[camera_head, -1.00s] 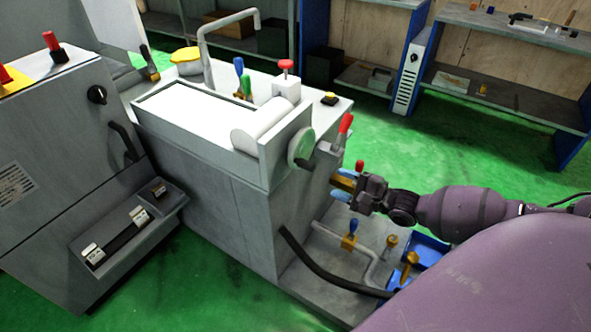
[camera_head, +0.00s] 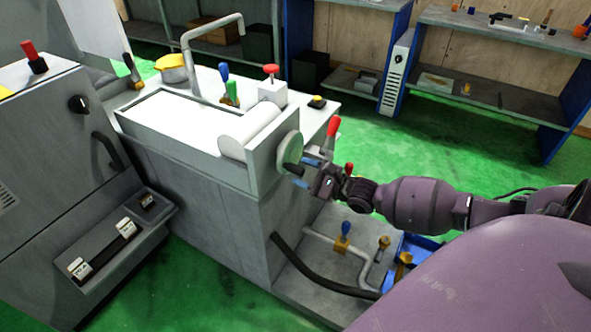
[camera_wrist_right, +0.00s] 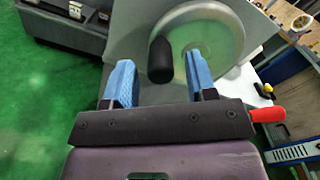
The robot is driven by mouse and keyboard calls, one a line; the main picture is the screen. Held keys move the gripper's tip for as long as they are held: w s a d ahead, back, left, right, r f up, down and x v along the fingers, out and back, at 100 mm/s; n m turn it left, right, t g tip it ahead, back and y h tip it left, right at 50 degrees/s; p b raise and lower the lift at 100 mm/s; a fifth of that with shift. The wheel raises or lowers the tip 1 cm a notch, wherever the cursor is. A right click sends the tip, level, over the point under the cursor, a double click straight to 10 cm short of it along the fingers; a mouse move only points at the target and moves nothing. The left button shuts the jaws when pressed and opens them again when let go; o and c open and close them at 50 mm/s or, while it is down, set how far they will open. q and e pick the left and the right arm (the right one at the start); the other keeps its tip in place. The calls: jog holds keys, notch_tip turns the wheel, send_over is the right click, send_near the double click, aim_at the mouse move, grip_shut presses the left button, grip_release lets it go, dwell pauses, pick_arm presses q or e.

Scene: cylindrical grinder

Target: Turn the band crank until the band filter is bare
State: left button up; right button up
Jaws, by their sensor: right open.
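The band crank is a pale green-grey disc (camera_head: 289,149) on the end of the machine; it also shows in the wrist view (camera_wrist_right: 217,32). Its black knob handle (camera_wrist_right: 160,60) sticks out toward my right gripper. My right gripper (camera_head: 304,172) is open, with its blue fingers close to the disc. In the wrist view the handle appears between the two fingertips, nearer the left one; I cannot tell whether they touch it. The band filter (camera_head: 175,122) lies in the trough and looks white, with a white roll (camera_head: 250,125) at its crank end. My left gripper is out of view.
A red-handled lever (camera_head: 333,127) stands just right of the crank. Below are a grey pipe (camera_head: 340,247), a black hose (camera_head: 318,283) and a blue tray (camera_head: 425,249). A grey cabinet (camera_head: 55,160) stands at left. Open green floor lies behind my right arm.

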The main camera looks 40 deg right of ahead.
jog(key=shift+x, duration=1.3)
jog(key=c, duration=0.9)
